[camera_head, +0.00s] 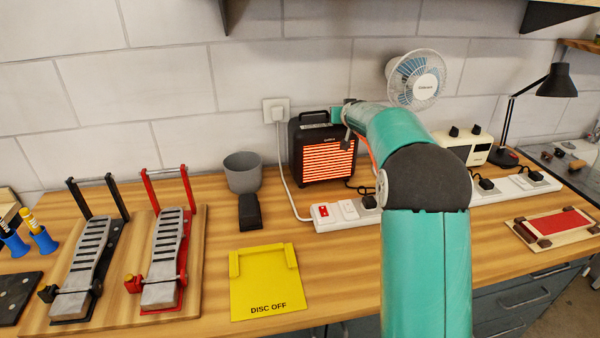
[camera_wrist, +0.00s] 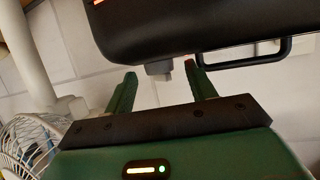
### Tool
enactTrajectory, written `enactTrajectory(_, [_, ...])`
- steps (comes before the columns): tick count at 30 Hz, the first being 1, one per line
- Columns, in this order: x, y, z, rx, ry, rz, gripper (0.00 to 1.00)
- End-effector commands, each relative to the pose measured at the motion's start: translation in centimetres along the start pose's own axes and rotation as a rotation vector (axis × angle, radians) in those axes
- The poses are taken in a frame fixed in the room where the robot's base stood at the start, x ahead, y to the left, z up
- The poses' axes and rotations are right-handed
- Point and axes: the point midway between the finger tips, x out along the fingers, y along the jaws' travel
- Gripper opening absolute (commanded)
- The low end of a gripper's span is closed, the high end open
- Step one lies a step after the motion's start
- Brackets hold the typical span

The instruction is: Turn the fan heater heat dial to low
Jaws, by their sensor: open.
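The black fan heater (camera_head: 323,152) stands at the back of the bench by the wall, its front grille glowing orange. In the wrist view the heater (camera_wrist: 190,28) fills the top, with its black handle at the right. A small grey knob (camera_wrist: 158,69), apparently the heat dial, sticks out from its edge. My gripper (camera_wrist: 160,73) is open, with one green finger on each side of the knob and a visible gap to each. Contact cannot be seen. The dial's setting is not readable.
A white power strip (camera_head: 333,216) runs in front of the heater, with cables beside it. A desk fan (camera_head: 417,80) is close to my arm at the back. A grey cup (camera_head: 242,172) stands left of the heater. Bare bench lies around the yellow plate (camera_head: 265,285).

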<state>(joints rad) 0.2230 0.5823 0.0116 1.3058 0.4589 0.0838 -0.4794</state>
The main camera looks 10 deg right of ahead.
Motion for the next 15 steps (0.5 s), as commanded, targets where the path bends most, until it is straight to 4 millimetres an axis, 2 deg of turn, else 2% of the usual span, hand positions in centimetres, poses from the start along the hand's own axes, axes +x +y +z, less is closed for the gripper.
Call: enactTrajectory(15, [0.06,0.63,0.04,-0.051,-0.001,-0.132,0.56])
